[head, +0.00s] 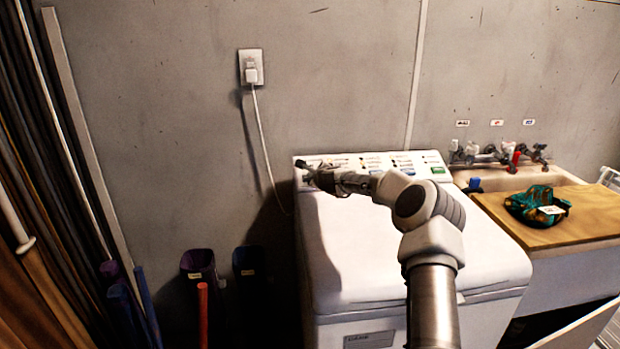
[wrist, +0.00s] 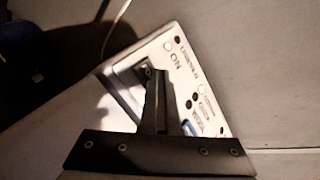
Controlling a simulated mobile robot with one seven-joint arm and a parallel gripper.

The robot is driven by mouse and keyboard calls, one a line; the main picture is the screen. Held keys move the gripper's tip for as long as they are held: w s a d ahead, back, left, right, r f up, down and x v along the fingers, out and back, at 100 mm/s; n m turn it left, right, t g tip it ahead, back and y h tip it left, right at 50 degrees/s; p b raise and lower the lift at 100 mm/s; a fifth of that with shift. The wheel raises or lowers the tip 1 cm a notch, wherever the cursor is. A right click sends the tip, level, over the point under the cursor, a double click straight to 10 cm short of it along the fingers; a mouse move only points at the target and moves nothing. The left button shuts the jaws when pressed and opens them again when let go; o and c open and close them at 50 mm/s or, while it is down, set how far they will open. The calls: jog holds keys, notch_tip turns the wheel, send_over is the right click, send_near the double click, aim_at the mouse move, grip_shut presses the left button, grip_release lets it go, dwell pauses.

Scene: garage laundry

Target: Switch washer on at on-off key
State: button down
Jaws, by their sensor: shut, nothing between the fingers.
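The white washer (head: 360,250) stands against the wall with its lid down. Its control panel (head: 375,163) runs along the back top edge, with several small keys and a green and a blue display. My gripper (head: 308,170) is at the left end of the panel, its fingers shut and empty. In the wrist view the panel (wrist: 218,122) appears tilted, with "ON" lettering beside small round keys. The gripper fingers (wrist: 150,78) lie over the panel's left end there and hide part of it. I cannot tell whether the fingertips touch a key.
A wall outlet (head: 250,68) with a plug and hanging cord is left of the washer. A sink with taps (head: 500,153) and a wooden board (head: 555,232) bearing a green-and-orange cloth item (head: 538,205) is at right. Dark bins (head: 198,262) stand at left.

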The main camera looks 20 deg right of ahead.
jog(key=shift+f, duration=0.3)
jog(key=shift+s+r, duration=0.1)
jog(key=shift+r, duration=0.05)
jog(key=shift+s+r, duration=0.25)
jog(key=shift+r, duration=0.5)
jog(key=r, duration=0.1)
jog(key=s+r+p, duration=0.1)
jog(key=r, duration=0.1)
jog(key=s+r, duration=0.1)
jog(key=shift+a+r, duration=0.2)
jog(key=shift+r, duration=0.15)
dwell(0.6)
